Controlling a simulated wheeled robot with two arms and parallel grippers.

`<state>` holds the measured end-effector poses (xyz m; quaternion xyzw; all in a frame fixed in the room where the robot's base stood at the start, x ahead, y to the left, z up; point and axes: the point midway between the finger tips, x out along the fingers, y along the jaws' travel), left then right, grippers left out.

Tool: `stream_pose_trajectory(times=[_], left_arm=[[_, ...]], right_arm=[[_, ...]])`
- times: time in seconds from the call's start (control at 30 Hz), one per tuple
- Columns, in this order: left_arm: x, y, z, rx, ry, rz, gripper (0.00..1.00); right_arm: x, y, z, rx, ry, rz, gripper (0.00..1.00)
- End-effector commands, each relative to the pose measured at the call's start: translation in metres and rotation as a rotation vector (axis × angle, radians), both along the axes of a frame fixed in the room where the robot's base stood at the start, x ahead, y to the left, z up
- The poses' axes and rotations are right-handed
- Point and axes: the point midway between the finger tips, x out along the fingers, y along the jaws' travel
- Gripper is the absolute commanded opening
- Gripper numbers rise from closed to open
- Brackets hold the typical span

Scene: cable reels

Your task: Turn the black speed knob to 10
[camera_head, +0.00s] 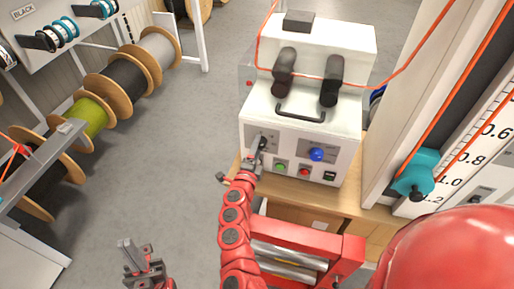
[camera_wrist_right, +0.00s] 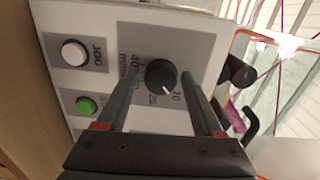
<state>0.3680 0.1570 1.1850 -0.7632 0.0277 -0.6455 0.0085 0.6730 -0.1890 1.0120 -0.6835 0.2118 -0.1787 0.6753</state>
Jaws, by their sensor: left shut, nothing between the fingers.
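The black speed knob (camera_wrist_right: 161,74) sits on a grey scale plate in the right wrist view. Its white pointer line points down and to the right in that picture, toward the 10 mark, with 20 further left. My right gripper (camera_wrist_right: 158,76) is open, with one finger on each side of the knob; I cannot tell whether they touch it. In the head view my right gripper (camera_head: 260,147) is at the left of the white machine's (camera_head: 300,123) front panel and largely hides the knob. My left gripper (camera_head: 130,250) is shut and empty, low over the floor, away from the machine.
The panel also has a blue knob (camera_head: 317,154), a green button (camera_head: 280,167) and a red button (camera_head: 304,172). A white JOG button (camera_wrist_right: 74,53) is near the speed knob. Cable reels (camera_head: 122,82) stand at left. Open floor (camera_head: 185,140) lies between.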

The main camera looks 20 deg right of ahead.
Motion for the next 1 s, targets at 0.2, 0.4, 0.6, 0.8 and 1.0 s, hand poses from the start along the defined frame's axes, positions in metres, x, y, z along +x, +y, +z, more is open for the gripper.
stream_pose_trajectory(times=[0.2,0.4,0.6,0.8,1.0], left_arm=[[0.000,0.000,0.000,0.000,0.000,0.000,0.00],[0.000,0.000,-0.002,0.000,0.000,0.000,0.00],[0.000,0.000,-0.014,0.000,0.000,0.000,0.00],[0.000,0.000,-0.028,0.000,0.000,0.000,0.00],[0.000,0.000,-0.037,0.000,0.000,0.000,0.00]], right_arm=[[0.000,0.000,0.001,-0.001,-0.001,-0.001,0.80],[-0.003,0.002,0.000,0.000,-0.002,0.000,0.80],[-0.027,0.018,-0.003,0.002,0.000,0.002,0.80],[-0.066,0.043,0.000,0.003,-0.002,0.002,0.80],[-0.101,0.064,0.002,0.000,-0.001,0.004,0.80]])
